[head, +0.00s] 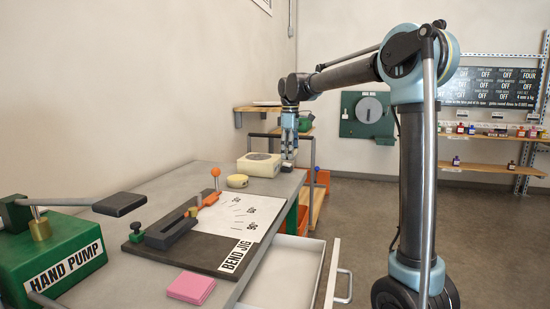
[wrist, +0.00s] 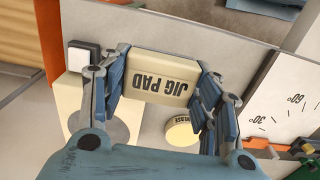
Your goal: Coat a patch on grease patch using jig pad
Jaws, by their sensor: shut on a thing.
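My gripper (wrist: 162,82) is shut on a cream block lettered JIG PAD (wrist: 158,68), held between its blue fingers. In the head view my gripper (head: 289,136) hangs over the bench's far right end, near a cream box (head: 259,164) with a round top mark. This box (wrist: 72,105) also shows in the wrist view, with a grey disc on it partly hidden by my gripper. A round yellowish tin with a label that seems to read GREASE (wrist: 181,132) sits beside it; it also shows in the head view (head: 237,181). I cannot tell whether the pad touches anything.
A small dark-and-white block (wrist: 83,57) is near the bench edge. The bend jig (head: 190,238) with its orange-knobbed lever, a pink block (head: 190,287) and a green hand pump (head: 55,255) occupy the near bench. An open drawer (head: 285,275) juts out at right.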

